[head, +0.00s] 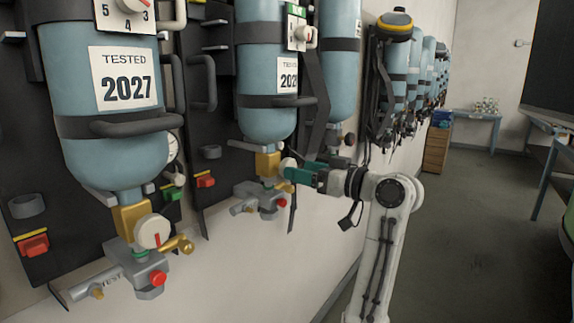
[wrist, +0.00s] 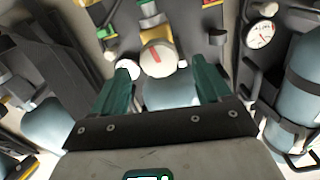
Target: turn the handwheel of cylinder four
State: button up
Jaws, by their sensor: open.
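My gripper (head: 291,174) has green fingers and is at the valve of the second blue cylinder (head: 265,90). That valve's white handwheel (head: 287,163) is partly hidden by the fingers in the head view. In the wrist view the handwheel (wrist: 158,57) has a red mark and lies ahead of and between the spread fingertips (wrist: 162,68). The fingers are open, with gaps showing beside the wheel; I cannot tell whether either touches it. I cannot read a cylinder number four for certain.
The nearest blue cylinder (head: 105,140), labelled 2027, has its own white handwheel (head: 152,231) at left. Black hoses and bars (head: 317,90) hang beside the second cylinder. More cylinders (head: 415,70) line the wall behind. The grey floor (head: 470,230) at right is clear.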

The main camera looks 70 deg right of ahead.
jog(key=shift+p+x, duration=0.4)
jog(key=shift+x, duration=2.15)
jog(key=shift+c, duration=0.3)
jog(key=c, duration=0.9)
jog(key=shift+r+m+p, duration=0.15)
jog(key=shift+m+p, duration=0.45)
jog(key=shift+p, duration=0.05)
jog(key=shift+c, duration=0.3)
jog(key=shift+d+m, duration=0.1)
jog(key=shift+m, duration=0.2)
jog(key=o, duration=1)
jog(key=shift+s, duration=0.1)
